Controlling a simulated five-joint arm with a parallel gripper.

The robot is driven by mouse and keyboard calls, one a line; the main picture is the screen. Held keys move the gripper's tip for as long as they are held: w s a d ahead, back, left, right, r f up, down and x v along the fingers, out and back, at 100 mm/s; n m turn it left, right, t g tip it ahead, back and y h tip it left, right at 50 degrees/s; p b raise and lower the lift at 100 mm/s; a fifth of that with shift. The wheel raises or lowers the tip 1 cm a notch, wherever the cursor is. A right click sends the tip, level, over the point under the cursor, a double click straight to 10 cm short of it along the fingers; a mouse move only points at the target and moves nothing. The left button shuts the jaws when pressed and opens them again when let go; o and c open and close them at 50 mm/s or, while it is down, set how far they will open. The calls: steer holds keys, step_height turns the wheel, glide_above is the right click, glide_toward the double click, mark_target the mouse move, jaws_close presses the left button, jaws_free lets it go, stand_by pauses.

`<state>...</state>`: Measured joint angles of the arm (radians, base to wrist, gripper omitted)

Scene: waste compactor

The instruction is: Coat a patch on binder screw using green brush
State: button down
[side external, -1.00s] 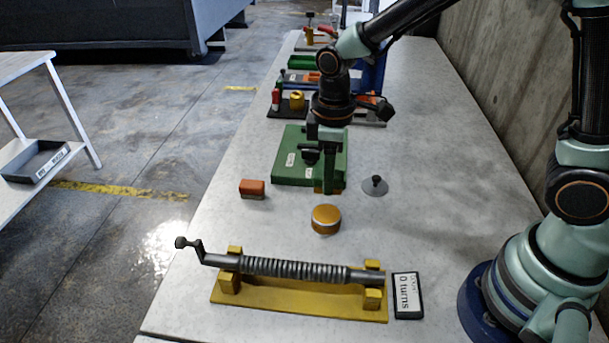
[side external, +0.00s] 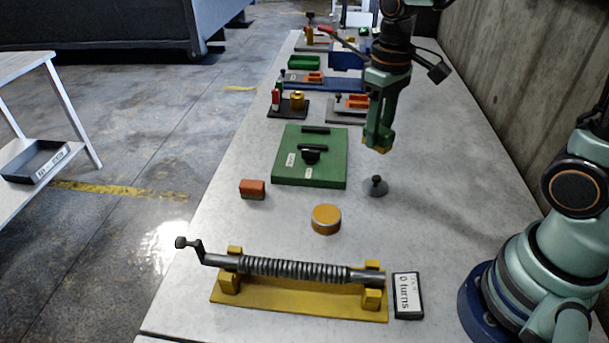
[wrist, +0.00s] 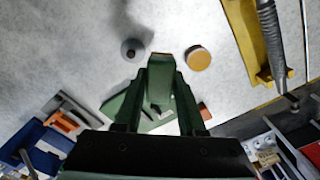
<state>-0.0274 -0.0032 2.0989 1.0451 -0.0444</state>
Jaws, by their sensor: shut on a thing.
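The binder screw (side external: 295,268) is a long grey ribbed rod with a crank at its left end. It rests on a yellow stand (side external: 300,305) at the front of the bench, and part of it shows at the upper right of the wrist view (wrist: 272,45). My gripper (side external: 378,145) is in the air above the right side of the bench, behind the screw and well away from it. In the wrist view, its fingers are shut on a green piece with a tan end, which looks like the green brush (wrist: 159,88). Its lower end is hard to tell from the fingertips in the side view.
An orange round tin (side external: 326,218), a grey cone with a dark knob (side external: 375,188) and an orange block (side external: 252,188) stand on the bench. A green board (side external: 335,170) lies behind them. A turns display (side external: 407,295) is right of the stand. Several fixtures fill the far end.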

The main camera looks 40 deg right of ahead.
steer(key=shift+s+d+r+m, duration=0.1)
steer(key=shift+d+r+m, duration=0.1)
steer(key=shift+r+m, duration=0.1)
steer(key=w+a+n, duration=0.2)
steer(key=a+n, duration=0.3)
steer(key=a, duration=0.9)
steer(key=n, duration=0.5)
glide_above(255, 260)
steer(key=f, duration=0.2)
steer(key=shift+s+d+f, duration=0.1)
steer(key=shift+f, duration=3.7)
steer(key=shift+s+d+f, duration=0.15)
steer(key=shift+s+d, duration=4.3)
steer(key=shift+w+a+f, duration=0.1)
steer(key=shift+w+a, duration=4.45)
step_height(255, 260, up, 8)
